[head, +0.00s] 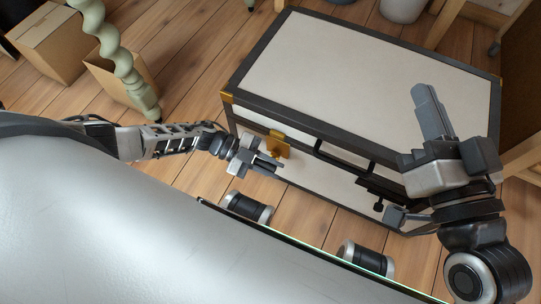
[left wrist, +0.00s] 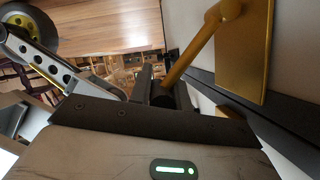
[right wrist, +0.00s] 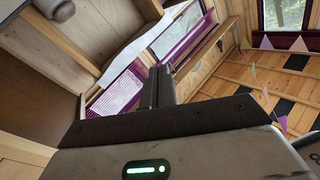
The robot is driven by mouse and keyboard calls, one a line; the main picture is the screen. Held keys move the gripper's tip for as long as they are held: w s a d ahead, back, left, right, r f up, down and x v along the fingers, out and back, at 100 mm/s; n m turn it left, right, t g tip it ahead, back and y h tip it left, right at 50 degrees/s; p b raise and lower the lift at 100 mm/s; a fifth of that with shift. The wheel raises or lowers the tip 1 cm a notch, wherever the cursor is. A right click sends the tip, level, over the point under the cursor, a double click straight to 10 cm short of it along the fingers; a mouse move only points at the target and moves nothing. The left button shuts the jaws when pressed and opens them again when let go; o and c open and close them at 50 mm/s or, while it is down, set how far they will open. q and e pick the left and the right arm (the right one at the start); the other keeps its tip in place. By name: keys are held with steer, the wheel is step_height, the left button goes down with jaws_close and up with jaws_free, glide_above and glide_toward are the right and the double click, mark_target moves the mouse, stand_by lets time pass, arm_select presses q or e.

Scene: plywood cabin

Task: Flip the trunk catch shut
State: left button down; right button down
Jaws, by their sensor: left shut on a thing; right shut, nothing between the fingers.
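The trunk (head: 355,70) has off-white panels, dark edging and brass corners, and its lid is down. A brass catch (head: 278,146) sits on the left part of its front. In the left wrist view the catch shows as a gold plate with a slanting rod (left wrist: 200,45). My left gripper (head: 268,163) is at the trunk's front, shut on the rod's lower end; its fingers (left wrist: 157,85) partly hide that end. My right gripper (head: 430,108) is shut and empty, raised in front of the trunk's right side; its closed fingers show in the right wrist view (right wrist: 158,86).
A dark handle (head: 343,157) and dark fittings (head: 378,190) are on the trunk's front. Cardboard boxes (head: 50,42) and a pale green spiral post (head: 120,62) stand at the left. Wooden furniture (head: 522,160) is close at the right. Plank floor is clear left of the trunk.

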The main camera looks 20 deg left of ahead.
arm_select(q)
steer(key=shift+a+f, duration=0.1)
steer(key=shift+a, duration=0.1)
steer(key=c, duration=1.4)
jaws_free()
steer(key=shift+o, duration=0.4)
steer(key=shift+d, duration=0.1)
steer(key=shift+a+r, duration=0.3)
steer(key=shift+a, duration=0.1)
steer(key=p+v, duration=0.1)
steer(key=v, duration=0.6)
steer(key=shift+p, duration=0.35)
glide_toward(256, 161)
steer(key=shift+v, duration=0.9)
arm_select(e)
steer(key=shift+s+a+f+m+g+h, duration=0.15)
steer(key=shift+s+f+m+g, duration=0.1)
steer(key=shift+f+g, duration=0.15)
steer(key=shift+s+f+m+g+h, duration=0.2)
steer(key=shift+s+f+m+g, duration=0.1)
steer(key=shift+f, duration=0.2)
steer(key=shift+s+a+f+m+g+h, duration=0.15)
steer(key=shift+s+f+m+g, duration=0.15)
steer(key=shift+f, duration=0.15)
